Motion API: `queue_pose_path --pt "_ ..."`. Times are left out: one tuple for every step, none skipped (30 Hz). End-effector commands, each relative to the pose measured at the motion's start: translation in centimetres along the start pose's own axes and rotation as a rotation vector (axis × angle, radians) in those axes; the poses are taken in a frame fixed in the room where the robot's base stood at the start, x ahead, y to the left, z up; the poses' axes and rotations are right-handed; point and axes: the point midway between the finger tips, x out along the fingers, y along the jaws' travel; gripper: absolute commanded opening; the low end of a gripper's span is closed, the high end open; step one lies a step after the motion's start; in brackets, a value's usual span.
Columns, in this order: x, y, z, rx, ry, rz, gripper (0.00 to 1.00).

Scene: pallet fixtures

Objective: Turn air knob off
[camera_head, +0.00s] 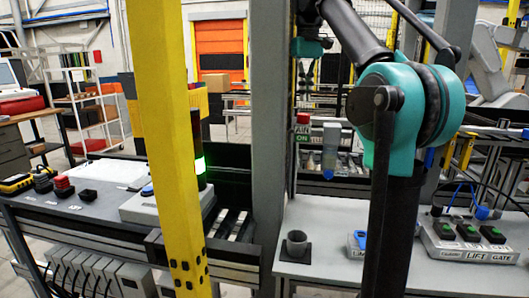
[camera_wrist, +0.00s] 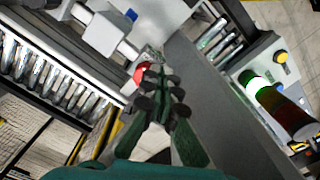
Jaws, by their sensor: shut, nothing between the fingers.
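The air knob (camera_head: 303,118) is a small red knob above a green and white AIR ON label (camera_head: 302,134), on the grey post at the centre of the head view. In the wrist view the red knob (camera_wrist: 141,73) is just left of my fingertips, partly hidden by them. My gripper (camera_wrist: 157,74) is shut and empty, its dark fingers together and pointing towards the knob area. I cannot tell whether the fingertips touch the knob.
The grey post (camera_wrist: 211,100) runs beside my gripper. A green-lit stack light (camera_head: 199,165) and a yellow post (camera_head: 168,130) are to the left. A control box (camera_head: 468,245) is at right.

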Motion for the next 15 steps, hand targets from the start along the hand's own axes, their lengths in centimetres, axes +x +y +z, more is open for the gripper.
queue_pose_path --pt "-0.2 0.0 0.0 0.000 0.000 0.000 0.00" --pt "-0.3 0.0 0.0 0.000 0.000 0.000 0.00" --pt "-0.4 0.0 0.0 0.000 0.000 0.000 0.00" --pt "-0.5 0.0 0.0 0.000 0.000 0.000 0.00" --pt "-0.5 0.0 0.0 0.000 0.000 0.000 0.00" --pt "-0.5 0.0 0.0 0.000 0.000 0.000 0.00" --pt "-0.5 0.0 0.0 0.000 0.000 0.000 0.00" --pt "-0.5 0.0 0.0 0.000 0.000 0.000 0.00" --pt "-0.5 0.0 0.0 0.000 0.000 0.000 0.00" --pt "-0.5 0.0 0.0 0.000 0.000 0.000 0.00" --pt "-0.5 0.0 0.0 0.000 0.000 0.000 0.00" --pt "-0.5 0.2 0.0 0.001 0.000 0.000 0.00" --pt "-0.6 0.5 -0.1 0.001 0.000 0.000 0.00" --pt "-0.7 0.8 -0.1 0.002 0.000 0.000 0.00" --pt "-0.9 1.3 -0.3 0.004 0.000 0.000 0.00"
